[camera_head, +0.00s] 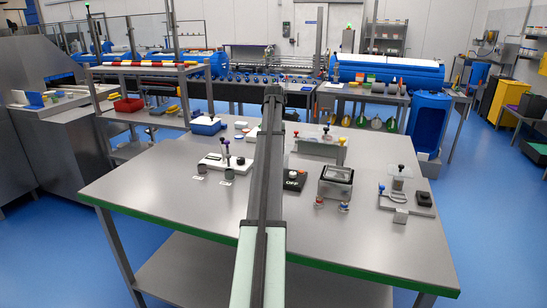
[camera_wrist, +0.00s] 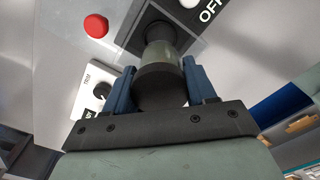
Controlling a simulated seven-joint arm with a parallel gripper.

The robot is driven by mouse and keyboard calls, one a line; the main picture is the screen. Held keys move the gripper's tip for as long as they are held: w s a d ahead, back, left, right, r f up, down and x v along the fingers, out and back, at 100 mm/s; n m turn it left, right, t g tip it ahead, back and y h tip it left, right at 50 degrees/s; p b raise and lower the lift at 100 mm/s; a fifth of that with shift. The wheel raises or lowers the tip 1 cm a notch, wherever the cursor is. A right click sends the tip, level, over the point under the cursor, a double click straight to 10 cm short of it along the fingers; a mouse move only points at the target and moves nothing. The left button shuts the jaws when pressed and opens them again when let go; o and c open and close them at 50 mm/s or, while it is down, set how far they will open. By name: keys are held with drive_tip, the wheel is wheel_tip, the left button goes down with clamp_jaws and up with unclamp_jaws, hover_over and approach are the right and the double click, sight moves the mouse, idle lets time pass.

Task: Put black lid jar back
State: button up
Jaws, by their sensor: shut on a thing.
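The black-lidded jar shows in the wrist view, with its black lid (camera_wrist: 160,86) toward me and its grey-green see-through body (camera_wrist: 161,54) beyond. My gripper (camera_wrist: 160,88) has a blue finger on each side of the lid and is shut on it. The far end of the jar is over a dark square surface; I cannot tell whether it touches. In the head view my arm hides the gripper and the jar.
A black "OFF" panel (camera_head: 294,180) is just right of my arm. A metal tub (camera_head: 336,183) and a carrier with a black block (camera_head: 424,198) stand further right. A white fixture (camera_head: 213,162) stands left. A red button (camera_wrist: 96,25) is near the jar. The table's front is clear.

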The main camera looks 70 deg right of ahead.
drive_tip(key=shift+w+r, duration=0.3)
drive_tip(key=shift+r, duration=0.15)
drive_tip(key=a+f, duration=0.2)
drive_tip(key=a, duration=1.9)
drive_tip(key=shift+s+f, duration=0.15)
drive_tip(key=shift+f, duration=2.3)
drive_tip(key=shift+s+f, duration=0.15)
drive_tip(key=shift+f, duration=2.3)
drive_tip(key=shift+f, duration=0.1)
drive_tip(key=o, duration=1.2)
wheel_tip(320, 180, up, 12)
